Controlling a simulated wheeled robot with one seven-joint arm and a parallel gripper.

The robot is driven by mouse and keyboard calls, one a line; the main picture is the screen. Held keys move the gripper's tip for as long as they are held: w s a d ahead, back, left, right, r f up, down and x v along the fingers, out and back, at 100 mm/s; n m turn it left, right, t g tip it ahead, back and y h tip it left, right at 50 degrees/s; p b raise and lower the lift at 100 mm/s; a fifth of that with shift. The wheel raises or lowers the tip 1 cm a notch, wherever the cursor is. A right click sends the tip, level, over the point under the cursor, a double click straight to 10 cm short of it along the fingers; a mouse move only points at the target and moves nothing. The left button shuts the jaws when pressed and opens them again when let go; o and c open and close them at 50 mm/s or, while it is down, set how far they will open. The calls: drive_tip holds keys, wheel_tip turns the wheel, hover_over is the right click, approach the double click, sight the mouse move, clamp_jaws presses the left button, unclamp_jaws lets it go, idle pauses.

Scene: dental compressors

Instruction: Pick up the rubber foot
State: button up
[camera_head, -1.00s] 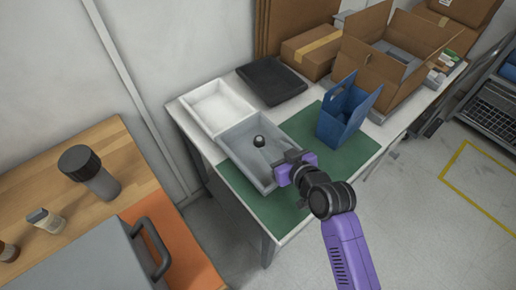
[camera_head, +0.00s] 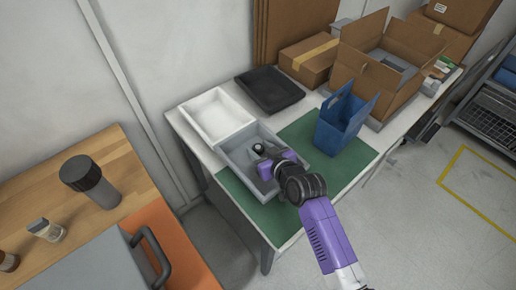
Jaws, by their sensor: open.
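The rubber foot (camera_head: 259,148) is a small black round piece in the grey tray (camera_head: 234,158) on the table. My gripper (camera_head: 264,158) is open and low over the tray, right at the foot. Its purple body and dark wrist cover the right part of the tray. The fingertips are small and partly hidden, so I cannot tell whether they touch the foot or are on either side of it.
A white tray (camera_head: 215,117) adjoins the grey one at the upper left. A black tray (camera_head: 270,89) lies behind. A blue bin (camera_head: 343,124) stands on the green mat (camera_head: 303,133) at the right. An open cardboard box (camera_head: 380,75) stands beyond. The green mat's front is clear.

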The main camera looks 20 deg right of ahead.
clamp_jaws()
drive_tip(key=shift+s, duration=0.1)
